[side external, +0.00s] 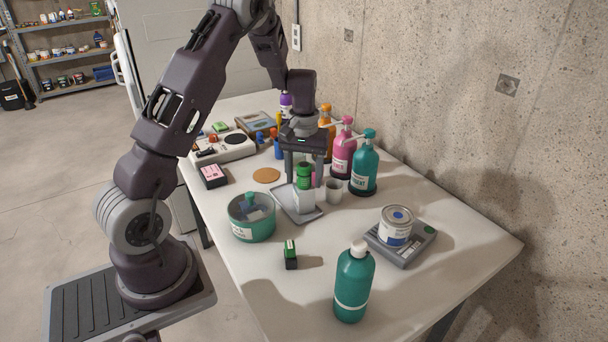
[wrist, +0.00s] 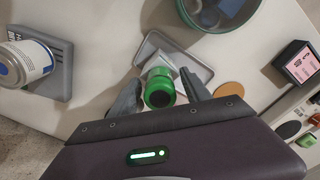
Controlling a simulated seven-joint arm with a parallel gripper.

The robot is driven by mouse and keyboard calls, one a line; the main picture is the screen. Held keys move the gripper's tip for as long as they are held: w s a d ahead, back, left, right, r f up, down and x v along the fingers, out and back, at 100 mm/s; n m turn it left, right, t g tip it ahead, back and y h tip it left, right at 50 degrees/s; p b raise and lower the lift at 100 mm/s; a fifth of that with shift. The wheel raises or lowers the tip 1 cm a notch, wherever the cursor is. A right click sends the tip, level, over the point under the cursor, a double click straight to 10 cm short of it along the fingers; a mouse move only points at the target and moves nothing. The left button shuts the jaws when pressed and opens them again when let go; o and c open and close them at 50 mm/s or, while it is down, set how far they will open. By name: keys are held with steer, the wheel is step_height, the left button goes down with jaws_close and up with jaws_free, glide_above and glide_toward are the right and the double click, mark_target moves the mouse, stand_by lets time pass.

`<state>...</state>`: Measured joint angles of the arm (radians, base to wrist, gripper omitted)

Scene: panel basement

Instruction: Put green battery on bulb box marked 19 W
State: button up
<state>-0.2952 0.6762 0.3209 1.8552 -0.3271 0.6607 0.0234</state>
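A green cylinder, which looks like the green battery (side external: 304,177), stands upright on or just above a small white box (side external: 303,203). In the wrist view the battery (wrist: 159,91) hides much of the white box (wrist: 158,63). The box stands on a grey tray (side external: 284,203); I cannot read a wattage on it. My gripper (side external: 304,179) points down with one finger on each side of the battery. Gaps show between fingers and battery, so it looks open; the fingertips (wrist: 161,78) also show in the wrist view.
A teal pot (side external: 252,222), a black-and-green box (side external: 290,259) and a teal bottle (side external: 353,285) stand nearer the camera. A white cup (side external: 334,191) and pump bottles (side external: 364,166) are close on the right. A can (side external: 397,226) sits on a grey scale-like device (side external: 418,245).

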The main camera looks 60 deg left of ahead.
mark_target(304, 165)
step_height(304, 165, up, 12)
steer(key=shift+f, duration=0.1)
steer(key=s+d+r+m+t, duration=0.25)
steer(key=s+d+r, duration=0.25)
steer(key=s+d, duration=0.25)
steer(key=s+d+r+m+t, duration=0.1)
steer(key=s+d+r+m, duration=0.2)
steer(key=s+d+r, duration=0.45)
steer(key=s+d+f+m+t, duration=0.2)
steer(key=s+d, duration=0.3)
steer(key=s, duration=0.3)
steer(key=shift+d+f+m, duration=0.35)
steer(key=shift+f+m, duration=0.4)
steer(key=shift+f, duration=0.15)
